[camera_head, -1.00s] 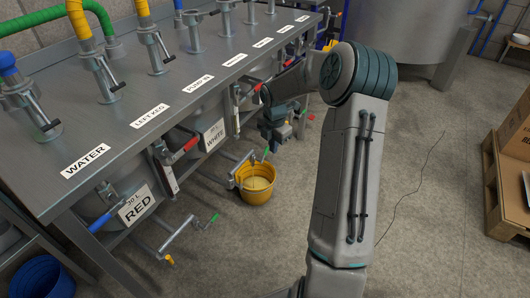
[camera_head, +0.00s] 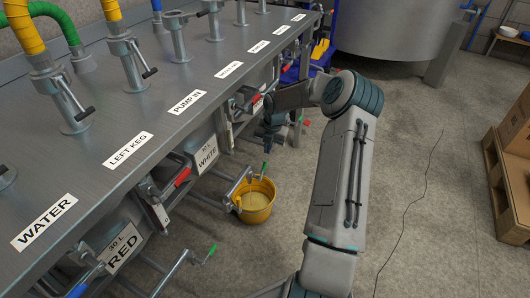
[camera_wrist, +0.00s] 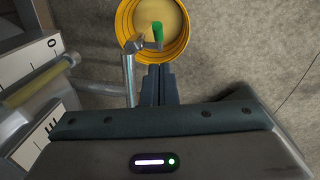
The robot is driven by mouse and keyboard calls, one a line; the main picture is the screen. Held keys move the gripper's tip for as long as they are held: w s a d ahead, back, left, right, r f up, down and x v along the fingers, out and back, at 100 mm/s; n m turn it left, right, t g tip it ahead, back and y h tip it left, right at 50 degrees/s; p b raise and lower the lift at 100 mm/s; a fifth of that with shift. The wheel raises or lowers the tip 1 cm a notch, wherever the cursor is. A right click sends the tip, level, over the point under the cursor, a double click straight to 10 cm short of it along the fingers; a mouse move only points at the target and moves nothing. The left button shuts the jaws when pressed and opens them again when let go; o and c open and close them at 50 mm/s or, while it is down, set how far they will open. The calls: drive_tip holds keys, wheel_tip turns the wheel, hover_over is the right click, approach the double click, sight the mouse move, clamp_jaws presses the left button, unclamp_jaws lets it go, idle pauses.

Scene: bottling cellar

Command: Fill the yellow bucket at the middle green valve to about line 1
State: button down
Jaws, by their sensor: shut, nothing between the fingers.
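The yellow bucket (camera_head: 259,217) stands on the floor under the bench edge, below the middle green-handled valve (camera_head: 264,169). In the wrist view the bucket (camera_wrist: 186,38) holds pale yellowish liquid. Its fill lines are not readable, so I cannot tell the level. The valve's pipe and green handle (camera_wrist: 157,32) reach over the bucket; the handle hides part of the liquid. I cannot make out a stream. My gripper (camera_head: 270,145) is above and behind the bucket in the head view. In the wrist view my gripper's fingers (camera_wrist: 160,70) are shut and empty, just short of the handle, apparently not touching it.
Another green-handled valve (camera_head: 210,252) sticks out at the lower left. The bench (camera_head: 180,125) carries pipes and labels, with red levers along its edge. A sight tube (camera_wrist: 35,85) shows in the wrist view. Pallet and boxes (camera_head: 508,150) stand at right; the floor between is clear.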

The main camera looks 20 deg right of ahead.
sight(263, 170)
drive_tip(key=f+b, duration=0.1)
drive_tip(key=f, duration=0.2)
drive_tip(key=f+b, duration=0.1)
drive_tip(key=f, duration=0.2)
drive_tip(key=w+a+f+b, duration=0.1)
drive_tip(key=f+b, duration=0.1)
drive_tip(key=f, duration=0.1)
drive_tip(key=shift+f, duration=0.15)
drive_tip(key=shift+p, duration=0.4)
